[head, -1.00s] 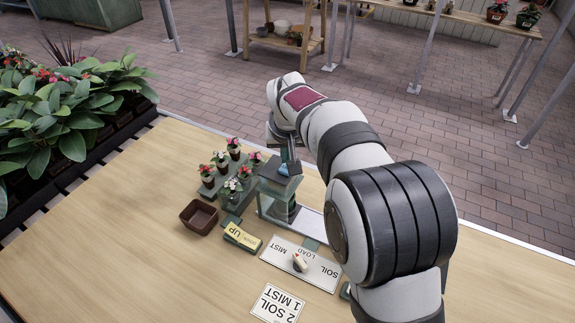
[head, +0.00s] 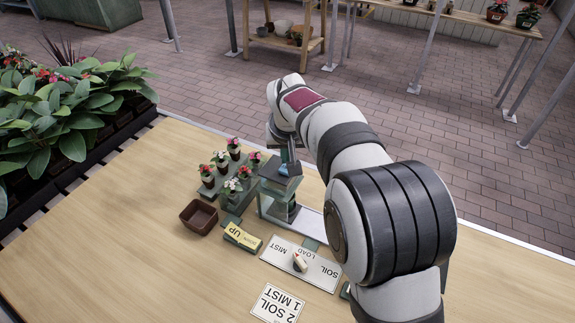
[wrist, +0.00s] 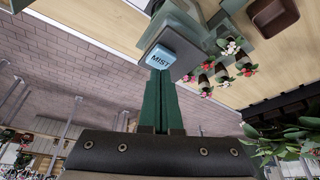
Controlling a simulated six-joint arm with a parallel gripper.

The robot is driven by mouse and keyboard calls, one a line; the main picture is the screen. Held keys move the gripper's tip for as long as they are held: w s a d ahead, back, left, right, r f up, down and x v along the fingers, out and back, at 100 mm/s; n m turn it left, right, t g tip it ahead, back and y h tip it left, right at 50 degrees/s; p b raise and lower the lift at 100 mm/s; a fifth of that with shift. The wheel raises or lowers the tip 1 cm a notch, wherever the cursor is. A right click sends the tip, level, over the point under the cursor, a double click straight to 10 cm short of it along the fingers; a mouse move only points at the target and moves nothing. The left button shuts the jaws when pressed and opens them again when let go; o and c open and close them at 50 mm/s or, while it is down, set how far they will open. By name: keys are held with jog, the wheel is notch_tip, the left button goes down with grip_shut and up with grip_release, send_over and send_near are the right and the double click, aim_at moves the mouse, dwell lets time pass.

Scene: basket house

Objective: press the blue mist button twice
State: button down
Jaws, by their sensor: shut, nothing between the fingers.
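The blue mist button (wrist: 160,57), marked "MIST", sits on top of the dark-topped glass station (wrist: 186,28). In the head view the button (head: 283,169) shows as a small blue patch on the station (head: 279,190). My gripper (wrist: 160,74) is shut and empty, its two dark green fingers side by side. Their tips are at the button's near edge in the wrist view; I cannot tell whether they touch it. In the head view my gripper (head: 289,155) is right at the button, partly hidden by the arm.
Small potted flowers (head: 233,172) stand on a stepped rack left of the station. A brown square pot (head: 199,216), a yellow sign (head: 242,238), a "MIST LOAD SOIL" panel (head: 318,272) with a small pale lever, and a "2 SOIL 1 MIST" card (head: 277,304) lie nearer. The left table is clear.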

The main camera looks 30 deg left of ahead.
jog(key=shift+f, duration=0.95)
jog(key=shift+r, duration=1.05)
dwell(0.3)
